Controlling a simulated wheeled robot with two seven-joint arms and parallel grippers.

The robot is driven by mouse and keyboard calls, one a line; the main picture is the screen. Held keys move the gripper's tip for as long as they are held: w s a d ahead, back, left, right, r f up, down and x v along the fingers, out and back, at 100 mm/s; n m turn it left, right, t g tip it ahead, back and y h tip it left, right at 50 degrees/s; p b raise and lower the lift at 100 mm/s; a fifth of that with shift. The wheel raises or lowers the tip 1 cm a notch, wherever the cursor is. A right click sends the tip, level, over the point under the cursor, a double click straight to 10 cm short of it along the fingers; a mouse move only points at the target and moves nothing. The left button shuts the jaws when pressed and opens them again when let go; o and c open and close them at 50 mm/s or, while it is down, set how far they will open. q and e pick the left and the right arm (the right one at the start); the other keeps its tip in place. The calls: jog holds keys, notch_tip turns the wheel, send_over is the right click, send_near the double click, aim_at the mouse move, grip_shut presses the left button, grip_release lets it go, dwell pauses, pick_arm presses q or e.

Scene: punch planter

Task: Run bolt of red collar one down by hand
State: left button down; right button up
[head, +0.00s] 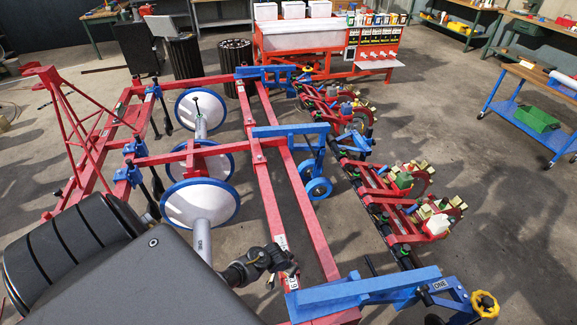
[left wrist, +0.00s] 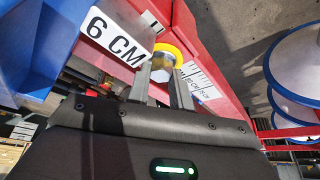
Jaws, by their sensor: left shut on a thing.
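My left gripper (left wrist: 161,84) is shut on a round metal bolt head with a yellow rim (left wrist: 168,54), which shows between its fingertips in the left wrist view. The bolt sits against red metal beside a white "6 CM" label (left wrist: 113,38) and a ruler scale (left wrist: 200,84). I cannot make out the collar's outline apart from the red beam, and the bolt's shank is hidden. In the head view my left gripper (head: 286,274) is small and dark at the red beam (head: 275,215), low in the middle. My right gripper is not in view.
A blue bracket marked ONE (head: 365,290) with a yellow knob (head: 485,304) lies at the right of the gripper. White discs with blue rims (head: 200,203) stand left of the beam. A blue wheel (head: 319,189) stands beyond. Open floor (head: 500,200) lies at the right.

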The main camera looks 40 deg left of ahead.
pick_arm(q)
jog(key=m+h, duration=0.1)
jog(key=m, duration=0.2)
jog(key=shift+w+a+m, duration=0.1)
jog(key=shift+m, duration=0.2)
jog(key=shift+m+g+h+b, duration=0.3)
jog(key=shift+m+h+b, duration=0.5)
jog(key=shift+m, duration=1.1)
jog(key=c, duration=1.3)
grip_release()
jog(key=shift+o, duration=0.3)
jog(key=shift+f, duration=0.1)
